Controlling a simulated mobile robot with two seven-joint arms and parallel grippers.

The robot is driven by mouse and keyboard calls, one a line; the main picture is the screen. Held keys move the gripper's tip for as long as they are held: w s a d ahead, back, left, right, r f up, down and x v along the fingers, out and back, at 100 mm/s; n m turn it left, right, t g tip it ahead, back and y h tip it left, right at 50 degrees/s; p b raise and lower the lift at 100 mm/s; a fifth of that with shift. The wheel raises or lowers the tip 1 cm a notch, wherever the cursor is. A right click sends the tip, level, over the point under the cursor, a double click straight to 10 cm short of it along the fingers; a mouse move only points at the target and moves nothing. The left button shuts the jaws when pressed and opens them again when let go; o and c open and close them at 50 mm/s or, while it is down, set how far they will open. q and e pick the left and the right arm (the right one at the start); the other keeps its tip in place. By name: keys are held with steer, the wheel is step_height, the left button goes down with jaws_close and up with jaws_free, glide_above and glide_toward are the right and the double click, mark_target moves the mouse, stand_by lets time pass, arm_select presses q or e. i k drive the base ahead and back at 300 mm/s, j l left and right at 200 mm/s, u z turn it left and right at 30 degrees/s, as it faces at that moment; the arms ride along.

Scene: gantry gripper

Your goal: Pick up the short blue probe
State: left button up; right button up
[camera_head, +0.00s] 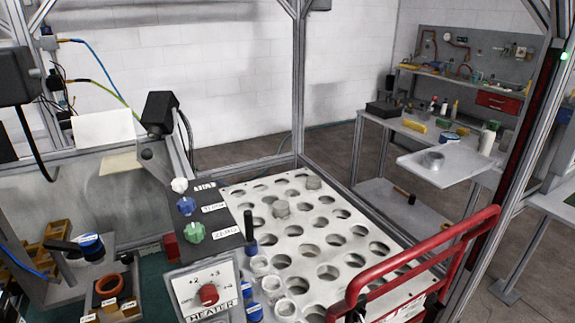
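A slim upright piece (249,228), dark on top with a blue band near its foot, stands at the left edge of the perforated plate (265,224). It may be the short blue probe; I cannot tell for sure. Another blue-topped piece with a dark handle (90,244) sits at the lower left. Small blue pieces (247,290) show beside the heater box (206,292). Neither of my grippers is in view.
A label panel (212,212) with white, blue and green knobs borders the plate. A red tube handle (420,257) crosses the plate's right side. An orange ring (109,286) lies lower left. Metal frame posts (299,80) rise behind. A workbench (440,140) stands back right.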

mark_target(89, 243)
steer(key=i+l+u, duration=0.2)
steer(key=l+u, duration=0.75)
steer(key=l, duration=0.15)
steer(key=l+u, duration=0.5)
steer(key=i+l, duration=0.05)
steer(key=l, duration=0.05)
